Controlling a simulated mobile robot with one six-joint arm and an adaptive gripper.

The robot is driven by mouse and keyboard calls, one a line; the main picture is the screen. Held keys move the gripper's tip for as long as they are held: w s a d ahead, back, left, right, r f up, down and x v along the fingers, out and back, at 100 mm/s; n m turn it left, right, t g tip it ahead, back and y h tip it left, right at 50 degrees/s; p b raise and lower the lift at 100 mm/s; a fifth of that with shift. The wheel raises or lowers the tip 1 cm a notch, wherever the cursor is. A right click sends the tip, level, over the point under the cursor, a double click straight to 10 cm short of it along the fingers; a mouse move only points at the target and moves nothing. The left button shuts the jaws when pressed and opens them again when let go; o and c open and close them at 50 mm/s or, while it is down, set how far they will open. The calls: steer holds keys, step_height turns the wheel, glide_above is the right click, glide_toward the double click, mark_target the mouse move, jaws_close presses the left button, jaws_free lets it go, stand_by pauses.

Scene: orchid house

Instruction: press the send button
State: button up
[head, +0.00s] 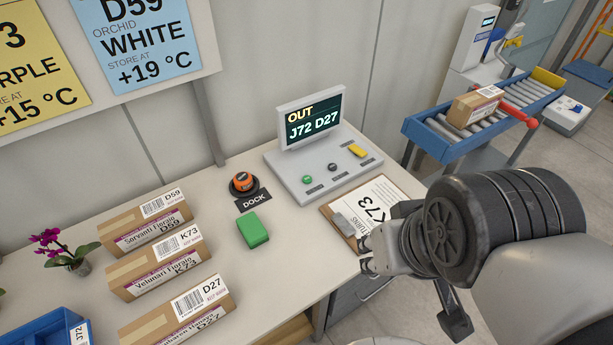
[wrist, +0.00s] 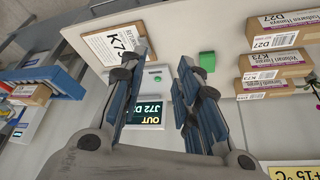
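The grey console (head: 315,178) stands on the bench, its screen (head: 312,118) reading "OUT J72 D27". On its sloped top are a green button (head: 307,180), a dark button (head: 332,167) and a yellow rectangular button (head: 358,151). Their labels are too small to read, so I cannot tell which is send. My gripper (head: 366,256) is over the bench's front edge, right of and nearer than the console, by the clipboard, touching no button. In the wrist view my gripper (wrist: 163,55) is open and empty, with the green button (wrist: 157,78) and screen (wrist: 145,111) showing between its fingers.
A clipboard (head: 380,200) marked K73 lies in front of the console, partly behind my gripper. An orange-topped dock puck (head: 243,182), a green block (head: 252,231) and labelled cartons (head: 160,262) lie left. A roller conveyor (head: 440,141) with a carton stands right.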

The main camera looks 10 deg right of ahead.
jaws_close()
stand_by(1.4)
